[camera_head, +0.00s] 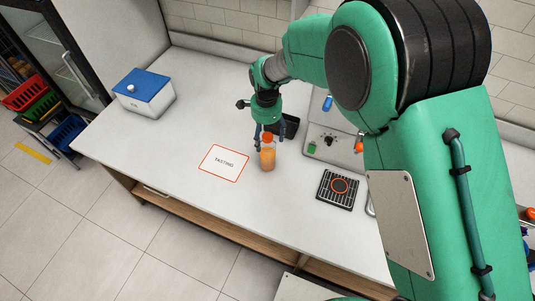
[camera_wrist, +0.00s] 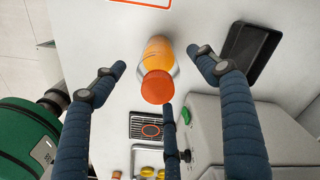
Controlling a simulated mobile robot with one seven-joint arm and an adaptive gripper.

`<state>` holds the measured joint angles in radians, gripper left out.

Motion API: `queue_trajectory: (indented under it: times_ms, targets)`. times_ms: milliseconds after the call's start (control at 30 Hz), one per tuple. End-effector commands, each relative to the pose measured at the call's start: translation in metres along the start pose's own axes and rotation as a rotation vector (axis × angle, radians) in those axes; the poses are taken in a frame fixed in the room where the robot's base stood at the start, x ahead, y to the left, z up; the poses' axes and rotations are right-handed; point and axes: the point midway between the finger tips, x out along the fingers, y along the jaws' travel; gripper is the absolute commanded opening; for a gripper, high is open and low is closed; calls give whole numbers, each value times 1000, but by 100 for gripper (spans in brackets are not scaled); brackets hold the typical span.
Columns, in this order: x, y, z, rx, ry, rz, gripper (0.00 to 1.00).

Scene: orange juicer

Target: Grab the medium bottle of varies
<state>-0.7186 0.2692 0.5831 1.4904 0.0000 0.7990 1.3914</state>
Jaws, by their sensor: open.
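An orange juice bottle (camera_head: 267,159) with an orange-red cap stands upright on the white counter, right of the tasting mat. In the wrist view the bottle (camera_wrist: 158,55) is seen from above, its round cap towards the camera. My gripper (camera_head: 266,133) is above and around the bottle's top in the head view. In the wrist view my gripper (camera_wrist: 160,70) has its dark blue fingers spread, with the bottle between them and gaps at the sides. The fingers partly hide the bottle's upper part in the head view. I cannot tell the bottle's size against others.
The tasting mat (camera_head: 224,163) lies left of the bottle. A black tray (camera_wrist: 248,50) is close to its right in the wrist view. The grey juicer machine (camera_head: 333,135) and black drip grate (camera_head: 338,189) stand to the right. A blue-lidded box (camera_head: 145,92) is back left.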

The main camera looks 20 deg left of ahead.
Motion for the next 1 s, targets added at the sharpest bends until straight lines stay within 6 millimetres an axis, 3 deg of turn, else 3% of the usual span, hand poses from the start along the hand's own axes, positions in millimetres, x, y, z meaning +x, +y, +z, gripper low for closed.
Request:
queue_trajectory:
  times_ms: [267,700,1000]
  targets:
    - [1,0,0,0,0,0,73]
    - [44,5,-1,0,0,1,73]
    - [52,5,-1,0,0,0,73]
